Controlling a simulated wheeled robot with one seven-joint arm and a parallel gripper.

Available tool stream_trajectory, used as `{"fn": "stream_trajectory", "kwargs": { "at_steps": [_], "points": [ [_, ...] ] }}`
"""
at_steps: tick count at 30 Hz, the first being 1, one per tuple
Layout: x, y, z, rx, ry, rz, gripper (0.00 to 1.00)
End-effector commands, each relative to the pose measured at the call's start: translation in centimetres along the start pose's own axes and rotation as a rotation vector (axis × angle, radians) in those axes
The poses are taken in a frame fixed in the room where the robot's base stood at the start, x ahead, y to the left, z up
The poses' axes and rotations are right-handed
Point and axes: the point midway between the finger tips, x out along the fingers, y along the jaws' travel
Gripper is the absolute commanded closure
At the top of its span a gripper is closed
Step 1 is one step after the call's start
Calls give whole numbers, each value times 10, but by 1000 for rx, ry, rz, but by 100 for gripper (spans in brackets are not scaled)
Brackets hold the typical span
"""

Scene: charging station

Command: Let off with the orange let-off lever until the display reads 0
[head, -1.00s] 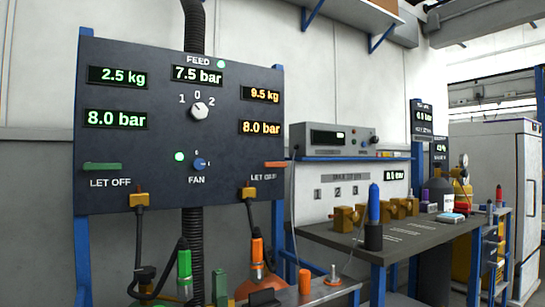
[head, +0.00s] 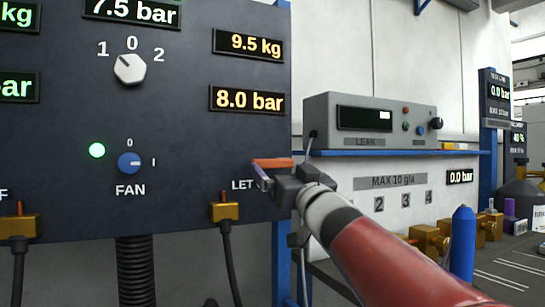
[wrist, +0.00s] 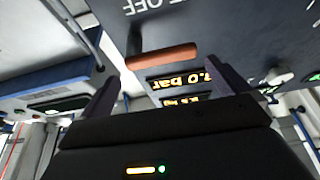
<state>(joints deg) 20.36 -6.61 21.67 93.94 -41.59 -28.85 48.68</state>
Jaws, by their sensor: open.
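The orange let-off lever (head: 272,162) sticks out at the lower right of the dark panel, level in the head view. My gripper (head: 266,174) is at the lever, just below and in front of it, and partly covers the "LET OFF" label. In the wrist view the lever (wrist: 163,57) lies across the space between the two spread fingers (wrist: 163,70); whether they touch it I cannot tell. The orange pressure display (head: 248,99) reads 8.0 bar. The orange weight display (head: 248,44) above it reads 9.5 kg.
A selector knob (head: 130,69) and a blue fan knob (head: 129,162) sit left on the panel. A yellow connector (head: 225,212) with a cable hangs below the lever. A grey leak tester (head: 370,119) stands on a shelf to the right, above a bench with brass blocks.

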Motion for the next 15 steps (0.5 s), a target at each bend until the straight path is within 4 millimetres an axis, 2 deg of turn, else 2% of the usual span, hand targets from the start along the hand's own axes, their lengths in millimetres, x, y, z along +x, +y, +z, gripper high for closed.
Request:
{"fn": "stream_trajectory", "kwargs": {
  "at_steps": [15],
  "points": [
    [69, 0, -2, 3, 4, -4, 0]
  ]
}}
